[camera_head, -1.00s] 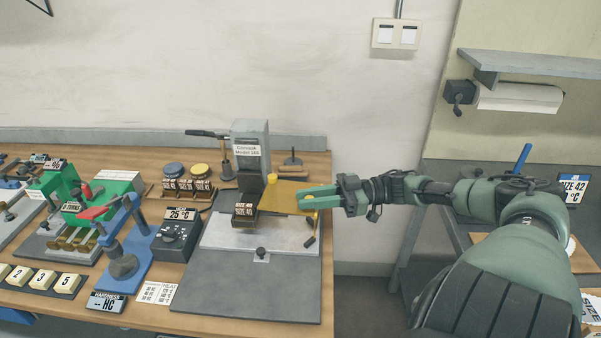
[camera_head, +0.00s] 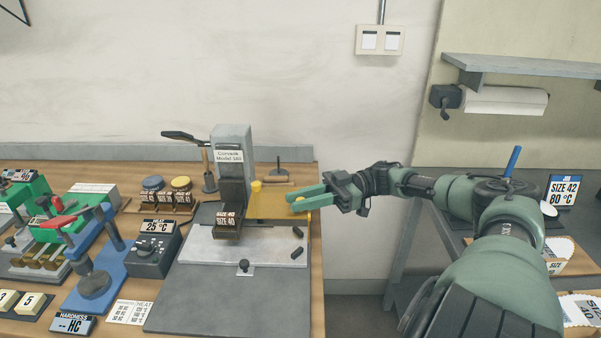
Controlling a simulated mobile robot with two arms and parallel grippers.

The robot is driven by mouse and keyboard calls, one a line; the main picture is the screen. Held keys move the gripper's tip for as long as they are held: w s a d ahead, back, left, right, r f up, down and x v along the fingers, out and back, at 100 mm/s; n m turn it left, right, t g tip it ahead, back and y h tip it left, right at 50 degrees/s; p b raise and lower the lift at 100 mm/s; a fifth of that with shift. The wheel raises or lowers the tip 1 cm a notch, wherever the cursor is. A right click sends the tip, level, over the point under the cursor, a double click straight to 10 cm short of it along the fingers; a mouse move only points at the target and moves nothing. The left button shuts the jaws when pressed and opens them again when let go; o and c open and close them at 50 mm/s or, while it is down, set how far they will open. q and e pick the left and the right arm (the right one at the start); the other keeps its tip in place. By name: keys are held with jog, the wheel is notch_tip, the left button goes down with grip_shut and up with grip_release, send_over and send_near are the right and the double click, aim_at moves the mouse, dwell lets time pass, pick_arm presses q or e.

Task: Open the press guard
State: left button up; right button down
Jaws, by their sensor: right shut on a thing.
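The press (camera_head: 232,150) is a grey column labelled "Connack Model 160" or similar, on a dark grey base plate. Its guard (camera_head: 272,205) is a translucent amber-yellow panel to the right of the column, with a yellow knob at its left end. A block marked "SIZE 40" (camera_head: 228,220) sits at the foot of the column, left of the guard. My left gripper is out of view.
A dark control box marked 25 °C (camera_head: 150,252) and a blue hardness tester (camera_head: 96,280) stand left of the press. Green clamps (camera_head: 62,220) are further left. A stand of round-topped stamps (camera_head: 160,200) is behind. A gap separates this bench from the right-hand one.

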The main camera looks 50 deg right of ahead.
jog(key=c, duration=1.3)
grip_release()
jog(key=b+v, duration=0.2)
jog(key=v, duration=0.5)
jog(key=shift+s+d, duration=0.15)
jog(key=shift+d, duration=0.25)
